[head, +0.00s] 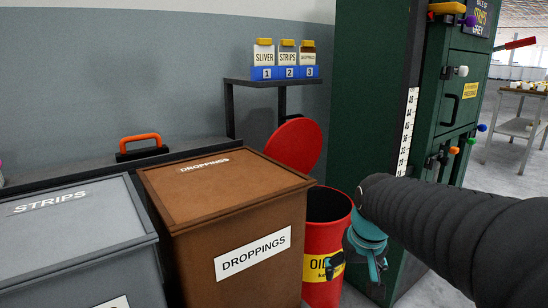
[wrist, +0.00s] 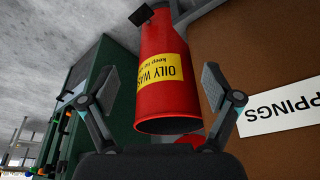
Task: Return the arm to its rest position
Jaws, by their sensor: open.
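My gripper (head: 356,268) hangs at the end of my dark, sleeved arm at the lower right of the head view. It is in front of the red oily-waste bin (head: 328,205) and covers part of its yellow label. In the wrist view my gripper (wrist: 156,72) has its two fingers spread wide with nothing between them. The same red bin (wrist: 165,95) shows upside down beyond the fingers; I cannot tell whether they touch it. The bin's round red lid (head: 297,143) stands raised.
A brown DROPPINGS bin (head: 220,190) and a grey STRIPS bin (head: 70,235) stand to the left, both closed. A green machine cabinet (head: 375,100) rises behind my arm. A small shelf (head: 255,82) holds three labelled jars. Open floor (head: 500,180) lies at the right.

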